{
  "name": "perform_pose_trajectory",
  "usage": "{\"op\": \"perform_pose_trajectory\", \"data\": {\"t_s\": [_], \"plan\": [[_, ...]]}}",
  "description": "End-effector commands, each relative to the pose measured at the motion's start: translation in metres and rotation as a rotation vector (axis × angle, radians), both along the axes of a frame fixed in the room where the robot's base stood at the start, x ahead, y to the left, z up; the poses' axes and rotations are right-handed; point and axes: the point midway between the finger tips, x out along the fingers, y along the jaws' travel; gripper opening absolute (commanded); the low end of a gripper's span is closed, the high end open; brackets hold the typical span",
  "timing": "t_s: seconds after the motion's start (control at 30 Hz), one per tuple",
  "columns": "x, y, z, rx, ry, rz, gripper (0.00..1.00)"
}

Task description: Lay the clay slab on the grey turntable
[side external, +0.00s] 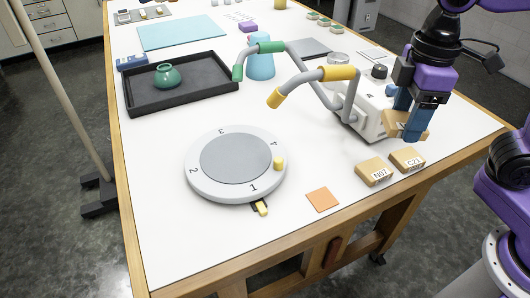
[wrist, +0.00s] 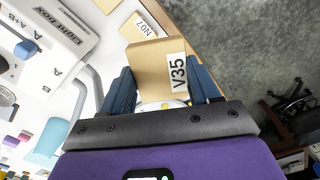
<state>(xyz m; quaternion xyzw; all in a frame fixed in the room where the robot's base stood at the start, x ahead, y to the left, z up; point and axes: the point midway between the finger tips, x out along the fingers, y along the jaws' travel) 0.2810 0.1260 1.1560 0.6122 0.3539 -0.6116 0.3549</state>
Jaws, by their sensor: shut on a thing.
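My gripper (side external: 409,133) is at the right of the table, its blue fingers shut on a tan clay slab (side external: 392,126). In the wrist view the slab (wrist: 151,60) sits between the two fingers (wrist: 163,92) and bears a white label reading V35. The fingers hide part of it in the side view. The grey turntable (side external: 236,158) lies at the left front, well apart from my gripper. It is a grey disc in a pale ring with numbers, a yellow peg on the ring and a small yellow-tipped tab at its front.
Tan blocks N07 (side external: 374,172) and C21 (side external: 407,160) lie below my gripper. A white box (side external: 362,122) with bent tubes ending in yellow and green grips stands between gripper and turntable. An orange square (side external: 322,200) lies front centre. A black tray (side external: 205,92) holds a green pot.

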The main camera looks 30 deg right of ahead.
Motion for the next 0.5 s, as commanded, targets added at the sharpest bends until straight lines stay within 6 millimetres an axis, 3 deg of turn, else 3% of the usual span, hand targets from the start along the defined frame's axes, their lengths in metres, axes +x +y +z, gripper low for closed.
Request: {"op": "perform_pose_trajectory", "data": {"t_s": [0.1, 0.3, 0.5], "plan": [[0.037, -0.016, 0.016, 0.001, -0.002, -0.239, 0.27], [0.091, -0.052, 0.039, -0.001, -0.001, -0.590, 0.27], [0.137, -0.075, 0.053, -0.005, 0.002, -0.777, 0.27]]}}
